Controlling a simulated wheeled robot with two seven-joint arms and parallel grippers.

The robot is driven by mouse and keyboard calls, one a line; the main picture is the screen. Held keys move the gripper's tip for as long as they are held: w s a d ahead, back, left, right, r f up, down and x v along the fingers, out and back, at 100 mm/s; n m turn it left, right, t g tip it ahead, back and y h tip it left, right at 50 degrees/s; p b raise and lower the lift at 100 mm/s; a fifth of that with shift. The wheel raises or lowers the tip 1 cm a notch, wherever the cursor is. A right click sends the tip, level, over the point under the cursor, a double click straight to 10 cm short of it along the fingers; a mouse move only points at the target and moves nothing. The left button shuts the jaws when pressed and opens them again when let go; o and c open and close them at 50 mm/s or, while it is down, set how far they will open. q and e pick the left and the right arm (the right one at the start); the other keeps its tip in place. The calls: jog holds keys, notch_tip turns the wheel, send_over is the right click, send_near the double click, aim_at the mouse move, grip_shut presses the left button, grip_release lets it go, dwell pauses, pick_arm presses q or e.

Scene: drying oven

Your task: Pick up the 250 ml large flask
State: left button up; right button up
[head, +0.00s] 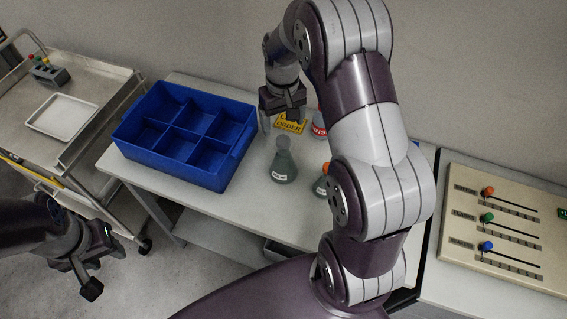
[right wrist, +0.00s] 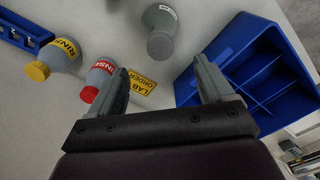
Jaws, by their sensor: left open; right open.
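A grey-green conical flask (head: 283,165) with a grey stopper and a white label stands upright on the table, right of the blue crate. A second flask with an orange cap (head: 321,185) is partly hidden behind my right arm. The labels are too small to read for volume. My right gripper (head: 282,117) is open and empty above the table, behind the grey-stoppered flask. My left gripper (head: 97,268) is open and empty, off the table's left front.
A blue divided crate (head: 185,138) stands on the table's left. A yellow lab order card (head: 291,124) and a red-labelled bottle (head: 319,124) are at the back; a yellow-capped bottle (right wrist: 55,60) shows in the wrist view. A slider panel (head: 505,230) is at right, a trolley (head: 95,85) at left.

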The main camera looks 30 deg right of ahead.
aim_at(283, 150)
jog(key=f+p, duration=0.1)
jog(key=f, duration=0.2)
jog(key=f+p, duration=0.1)
jog(key=f, duration=0.3)
jog(key=f+p, duration=0.1)
jog(key=f, duration=0.3)
jog(key=shift+s+a+f, duration=0.1)
jog(key=shift+s+f, duration=0.15)
jog(key=shift+s, duration=0.05)
jog(key=shift+f, duration=0.2)
grip_shut()
